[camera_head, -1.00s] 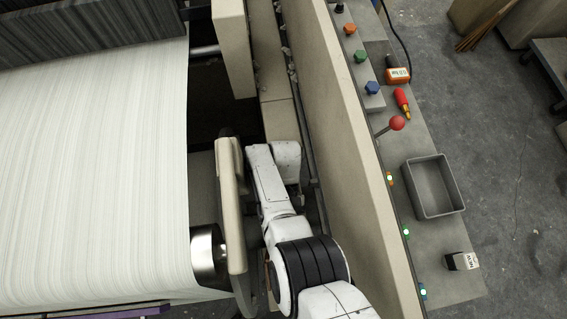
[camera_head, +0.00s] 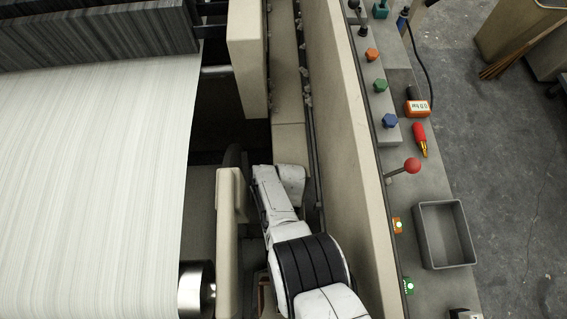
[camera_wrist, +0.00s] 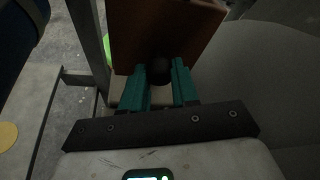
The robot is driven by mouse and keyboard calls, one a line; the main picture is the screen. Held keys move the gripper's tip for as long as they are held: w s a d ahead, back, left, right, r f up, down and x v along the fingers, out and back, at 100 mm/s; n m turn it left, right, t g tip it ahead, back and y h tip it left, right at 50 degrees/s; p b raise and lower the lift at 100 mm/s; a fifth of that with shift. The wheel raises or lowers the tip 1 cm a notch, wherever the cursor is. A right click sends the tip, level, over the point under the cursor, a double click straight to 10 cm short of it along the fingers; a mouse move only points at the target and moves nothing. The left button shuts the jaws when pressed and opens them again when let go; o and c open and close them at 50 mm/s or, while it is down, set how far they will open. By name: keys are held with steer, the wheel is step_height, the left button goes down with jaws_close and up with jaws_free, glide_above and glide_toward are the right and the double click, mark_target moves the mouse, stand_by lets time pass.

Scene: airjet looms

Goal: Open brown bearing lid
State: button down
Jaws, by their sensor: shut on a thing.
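The brown bearing lid (camera_wrist: 168,30) fills the top middle of the wrist view, a flat brown plate that looks tilted. A round black knob (camera_wrist: 159,70) sits at its lower edge. My gripper (camera_wrist: 160,80) has two teal fingers, one on each side of the knob, and is shut on it. In the head view my white arm reaches down between the loom's beige side parts. My fingers and the lid cannot be made out there.
The white warp sheet (camera_head: 95,190) and a metal roller end (camera_head: 197,288) lie left of my arm. A tall beige side panel (camera_head: 350,150) stands close on the right. Beyond it a ledge carries a grey tray (camera_head: 428,262), a red-knobbed lever (camera_head: 412,166) and buttons.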

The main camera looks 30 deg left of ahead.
steer(key=shift+f, duration=0.1)
stand_by(0.4)
steer(key=c, duration=0.8)
jaws_free()
steer(key=shift+c, duration=0.2)
